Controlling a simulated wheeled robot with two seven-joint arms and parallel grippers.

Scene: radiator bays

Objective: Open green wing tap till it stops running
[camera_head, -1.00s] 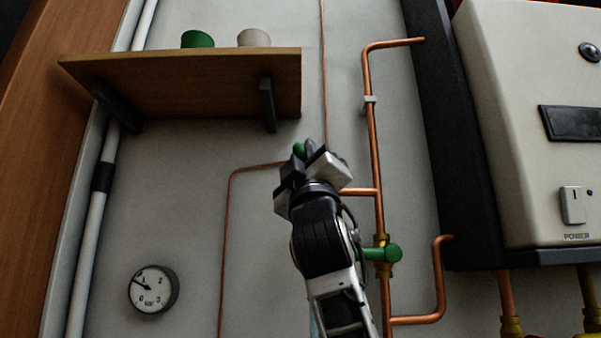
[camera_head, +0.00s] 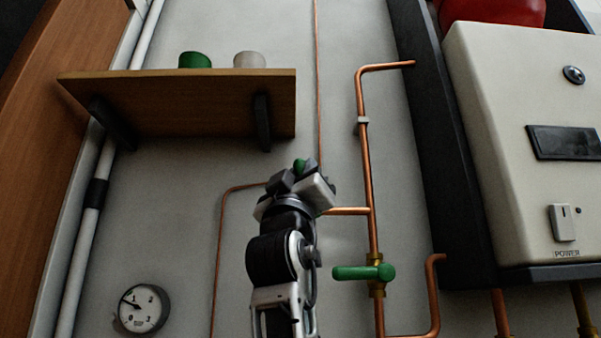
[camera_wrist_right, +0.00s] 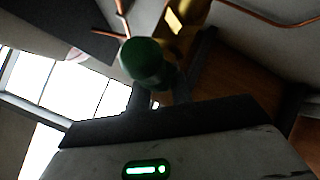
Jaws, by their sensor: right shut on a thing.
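My right gripper (camera_head: 299,174) is shut on the green wing tap, in front of the wall below the shelf. In the head view only a small green bit of the tap (camera_head: 300,164) shows between the fingers. In the right wrist view the tap's rounded green end (camera_wrist_right: 146,60) stands between the dark fingers, with a brass body (camera_wrist_right: 182,22) close behind it. The tap's angle and any water are hidden or too dark to tell. My left gripper is not in view.
A green lever handle (camera_head: 358,272) lies across the copper pipe (camera_head: 370,180), right of my arm. A shelf (camera_head: 180,100) with a green cup (camera_head: 195,60) and a pale cup (camera_head: 249,60) is above. A gauge (camera_head: 142,310) is lower left, the white boiler (camera_head: 520,150) right.

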